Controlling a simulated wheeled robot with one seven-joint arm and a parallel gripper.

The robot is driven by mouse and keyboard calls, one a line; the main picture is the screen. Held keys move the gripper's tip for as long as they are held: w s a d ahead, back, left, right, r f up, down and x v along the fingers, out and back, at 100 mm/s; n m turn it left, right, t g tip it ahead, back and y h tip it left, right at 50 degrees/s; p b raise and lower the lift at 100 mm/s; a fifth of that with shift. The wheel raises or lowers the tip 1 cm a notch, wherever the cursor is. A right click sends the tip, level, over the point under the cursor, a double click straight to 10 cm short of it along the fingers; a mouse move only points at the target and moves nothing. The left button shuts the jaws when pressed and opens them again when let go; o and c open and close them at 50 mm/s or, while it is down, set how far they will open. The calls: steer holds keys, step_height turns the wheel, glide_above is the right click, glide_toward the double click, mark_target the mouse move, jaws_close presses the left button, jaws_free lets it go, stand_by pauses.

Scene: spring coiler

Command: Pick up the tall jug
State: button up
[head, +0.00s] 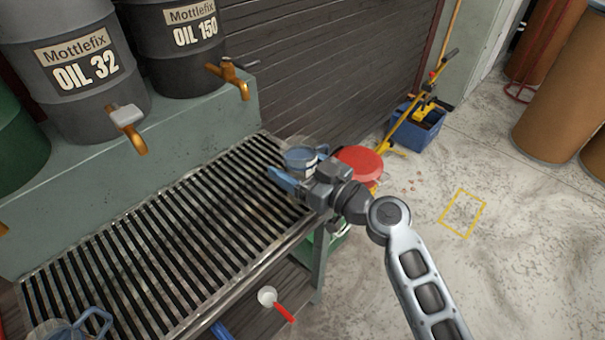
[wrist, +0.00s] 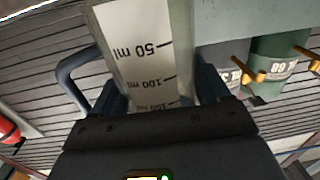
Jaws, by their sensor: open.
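A clear jug with a blue rim and handle (head: 300,156) stands at the far right end of the slatted rack. In the wrist view the jug (wrist: 140,45) fills the space between my fingers, its ml scale upside down and its blue handle at the left. My gripper (head: 293,170) is open, with a finger on either side of the jug; I cannot tell whether they touch it. Its fingers also show in the wrist view (wrist: 160,88). Another jug with a blue handle (head: 92,322) is cut off at the lower left. I cannot tell from the pictures which jug is taller.
The slatted metal rack (head: 150,230) is mostly bare. Grey and black oil drums (head: 62,100) with brass taps (head: 228,75) stand behind it. A red round lid (head: 358,162) is close beside my wrist. A red-handled scoop (head: 283,311) lies below. Open floor lies right.

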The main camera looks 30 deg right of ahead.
steer(key=c, duration=0.8)
steer(key=shift+r, duration=0.1)
